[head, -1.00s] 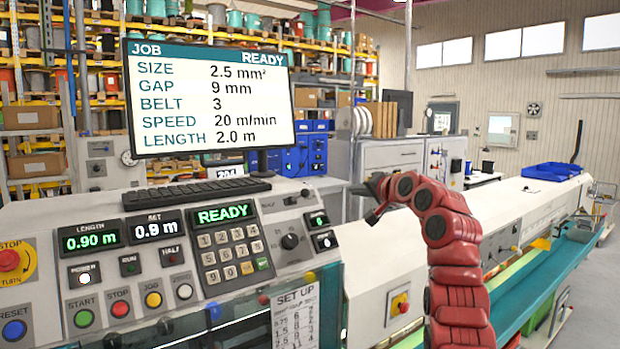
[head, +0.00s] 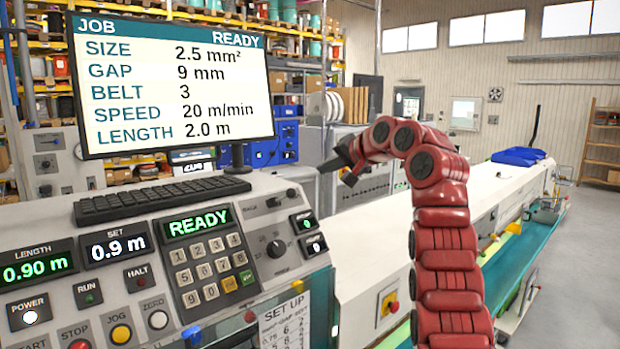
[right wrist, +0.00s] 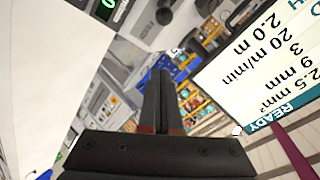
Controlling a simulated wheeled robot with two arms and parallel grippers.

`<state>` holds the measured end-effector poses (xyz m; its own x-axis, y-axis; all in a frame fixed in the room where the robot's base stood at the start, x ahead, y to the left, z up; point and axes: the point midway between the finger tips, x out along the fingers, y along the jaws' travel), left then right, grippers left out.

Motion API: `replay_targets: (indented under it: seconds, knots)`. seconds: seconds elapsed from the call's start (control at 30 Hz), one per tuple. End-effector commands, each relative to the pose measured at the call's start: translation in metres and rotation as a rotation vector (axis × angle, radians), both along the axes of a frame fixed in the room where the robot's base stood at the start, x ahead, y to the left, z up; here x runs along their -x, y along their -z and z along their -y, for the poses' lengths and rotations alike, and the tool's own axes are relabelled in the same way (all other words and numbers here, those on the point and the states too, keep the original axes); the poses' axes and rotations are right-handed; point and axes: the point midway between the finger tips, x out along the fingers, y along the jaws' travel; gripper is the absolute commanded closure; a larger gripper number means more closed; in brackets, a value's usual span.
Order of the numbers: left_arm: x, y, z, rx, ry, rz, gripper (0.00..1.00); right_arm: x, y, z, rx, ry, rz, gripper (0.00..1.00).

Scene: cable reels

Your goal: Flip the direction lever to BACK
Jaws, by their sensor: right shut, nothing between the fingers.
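A small black lever (head: 285,198) sits at the upper right of the console panel, beside the keyboard; I take it for the direction lever. My left gripper is in neither view.
A rotary knob (head: 277,248), a keypad (head: 213,270) and a keyboard (head: 160,197) are on the console. The job monitor (head: 172,85) stands behind, reading READY. A long white machine (head: 370,265) runs off to the right.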

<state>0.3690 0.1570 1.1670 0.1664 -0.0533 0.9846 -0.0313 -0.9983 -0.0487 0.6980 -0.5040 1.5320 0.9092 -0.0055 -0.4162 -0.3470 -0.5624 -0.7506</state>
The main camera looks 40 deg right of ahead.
Motion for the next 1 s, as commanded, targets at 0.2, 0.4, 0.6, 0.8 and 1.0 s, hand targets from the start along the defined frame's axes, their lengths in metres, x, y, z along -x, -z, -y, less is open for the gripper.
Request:
replay_targets:
  seconds: [0.2, 0.4, 0.6, 0.8, 1.0]
  knots:
    - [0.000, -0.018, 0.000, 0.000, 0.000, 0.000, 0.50, -0.032, 0.011, 0.000, -0.004, -0.001, -0.004, 1.00]
    - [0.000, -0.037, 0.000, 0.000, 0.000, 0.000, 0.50, -0.063, 0.025, 0.000, -0.003, -0.001, -0.004, 1.00]
    - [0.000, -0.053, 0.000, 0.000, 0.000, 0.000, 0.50, -0.083, 0.034, 0.000, -0.003, -0.001, -0.001, 1.00]
    - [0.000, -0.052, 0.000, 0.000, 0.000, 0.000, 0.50, -0.082, 0.044, -0.005, 0.003, -0.001, -0.004, 1.00]
    - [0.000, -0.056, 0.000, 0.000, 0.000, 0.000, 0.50, -0.075, 0.046, -0.013, 0.000, 0.000, 0.003, 1.00]
